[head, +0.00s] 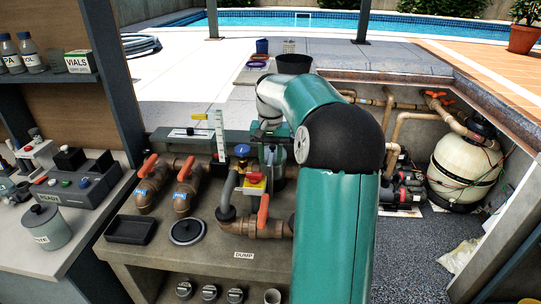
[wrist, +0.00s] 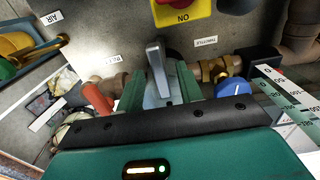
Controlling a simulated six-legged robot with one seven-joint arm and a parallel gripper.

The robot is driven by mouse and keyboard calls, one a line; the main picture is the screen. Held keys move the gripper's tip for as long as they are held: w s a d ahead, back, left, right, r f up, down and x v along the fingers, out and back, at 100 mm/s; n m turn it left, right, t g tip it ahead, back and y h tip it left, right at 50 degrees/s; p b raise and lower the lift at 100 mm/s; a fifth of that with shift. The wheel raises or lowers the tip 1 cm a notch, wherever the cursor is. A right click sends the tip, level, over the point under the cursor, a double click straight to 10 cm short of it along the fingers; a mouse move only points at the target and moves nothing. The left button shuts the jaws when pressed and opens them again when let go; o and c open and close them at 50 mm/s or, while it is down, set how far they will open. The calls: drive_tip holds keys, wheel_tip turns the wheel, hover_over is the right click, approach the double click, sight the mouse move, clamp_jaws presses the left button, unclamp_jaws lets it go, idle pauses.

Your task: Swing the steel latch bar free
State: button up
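A grey metal bar (wrist: 157,66), which looks like the steel latch bar, stands out between my fingers in the wrist view. My gripper (wrist: 164,84) has a green finger on each side of the bar. The fingers look spread, with space beside the bar; any contact lower down is hidden. In the head view my gripper (head: 271,158) points down at the plumbing bench, behind the red and yellow switch. I cannot make out the bar there.
The red switch on its yellow base (wrist: 183,9), marked ON, is close above the bar. A blue knob (wrist: 233,87), brass fittings and a scale (wrist: 285,88) are at right. Orange-handled valves (head: 184,168) crowd the bench (head: 150,268). A pump and tank (head: 464,168) stand in the pit.

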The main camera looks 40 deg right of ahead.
clamp_jaws()
drive_tip(key=shift+n, duration=0.3)
drive_tip(key=n, duration=1.3)
drive_tip(key=shift+n, duration=2.2)
